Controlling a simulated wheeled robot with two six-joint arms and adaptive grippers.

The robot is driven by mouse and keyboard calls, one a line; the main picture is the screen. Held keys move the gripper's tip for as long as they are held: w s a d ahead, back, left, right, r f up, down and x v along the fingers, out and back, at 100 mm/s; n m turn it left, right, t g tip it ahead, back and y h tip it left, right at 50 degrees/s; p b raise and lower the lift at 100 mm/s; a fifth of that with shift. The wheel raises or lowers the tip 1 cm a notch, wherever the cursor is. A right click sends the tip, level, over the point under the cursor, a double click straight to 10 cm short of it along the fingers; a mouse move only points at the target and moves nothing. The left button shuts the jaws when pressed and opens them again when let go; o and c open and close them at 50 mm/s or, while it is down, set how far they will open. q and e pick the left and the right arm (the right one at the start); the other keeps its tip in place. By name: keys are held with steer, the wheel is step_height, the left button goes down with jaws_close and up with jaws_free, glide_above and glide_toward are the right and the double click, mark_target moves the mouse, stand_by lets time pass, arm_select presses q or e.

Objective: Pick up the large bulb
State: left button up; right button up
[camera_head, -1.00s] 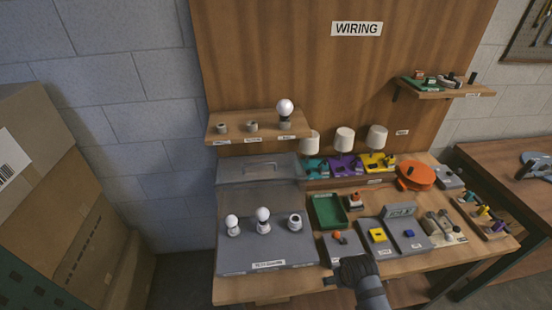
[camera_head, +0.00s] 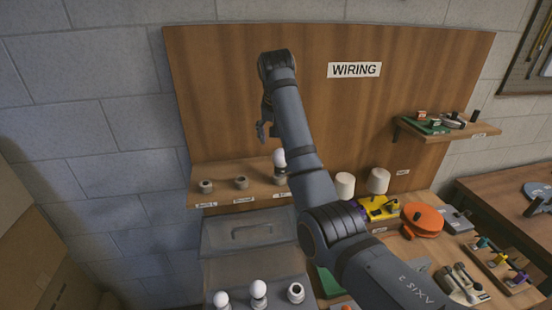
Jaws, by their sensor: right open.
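A large white round bulb (camera_head: 279,158) stands upright in the rightmost socket of the wooden wall shelf (camera_head: 222,197). My right arm crosses in front and hides its right side. My right gripper (camera_head: 267,131) is open and empty, fingers pointing down. In the picture it is just above and left of the bulb, apart from it; its depth is hard to judge. Two more white bulbs stand on the grey mat at the bottom, a smaller one (camera_head: 221,299) and a bigger one (camera_head: 258,289). My left gripper is not in view.
Two empty sockets (camera_head: 206,186) (camera_head: 241,183) sit on the same shelf. A grey lidded box (camera_head: 250,232) is below it. White shades (camera_head: 345,186), a yellow part (camera_head: 378,207) and an orange disc (camera_head: 422,220) are to the right. The wooden back panel (camera_head: 215,90) stands behind.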

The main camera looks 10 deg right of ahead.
mark_target(279, 155)
steer(key=p+x, duration=0.2)
steer(key=x, duration=0.2)
steer(key=shift+w, duration=0.1)
steer(key=shift+w+f, duration=0.1)
steer(key=shift+f, duration=0.15)
steer(key=shift+p, duration=0.3)
step_height(279, 155, down, 2)
steer(key=p, duration=0.3)
steer(key=shift+a+f, duration=0.1)
steer(key=shift+p+x, duration=0.3)
steer(key=shift+x, duration=0.9)
steer(key=shift+w+f, duration=0.1)
steer(key=shift+f, duration=0.25)
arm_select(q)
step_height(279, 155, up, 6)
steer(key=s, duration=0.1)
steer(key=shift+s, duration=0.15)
arm_select(e)
steer(key=c, duration=1)
